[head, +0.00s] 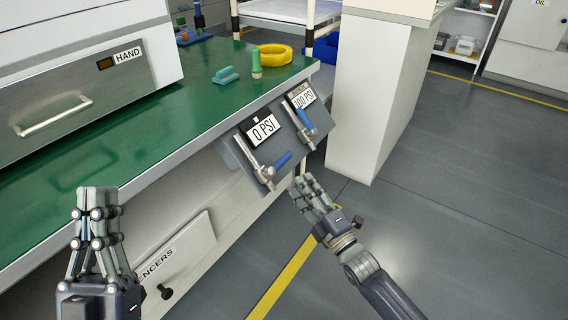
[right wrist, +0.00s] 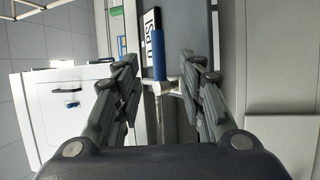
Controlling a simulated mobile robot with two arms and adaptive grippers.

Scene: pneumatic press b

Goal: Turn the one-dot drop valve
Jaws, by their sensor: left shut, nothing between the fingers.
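The left valve (head: 262,170), under a "0 PSI" label (head: 264,130), has a blue handle (head: 283,160) slanting up to the right. The right valve (head: 308,130), under a "100 PSI" label (head: 303,97), has a blue handle (head: 305,117) slanting up to the left. I cannot make out any dots. My right gripper (head: 306,184) is open and empty below the panel; in the right wrist view its fingers (right wrist: 158,68) flank a blue handle (right wrist: 158,45) further ahead. My left gripper (head: 97,192) is shut and empty.
The green bench top (head: 190,105) holds a yellow ring (head: 274,48), a green cylinder (head: 256,66) and a teal part (head: 226,76). A drawer cabinet (head: 90,95) marked HAND stands on it. A white cabinet (head: 365,100) stands beyond the panel. The floor at right is clear.

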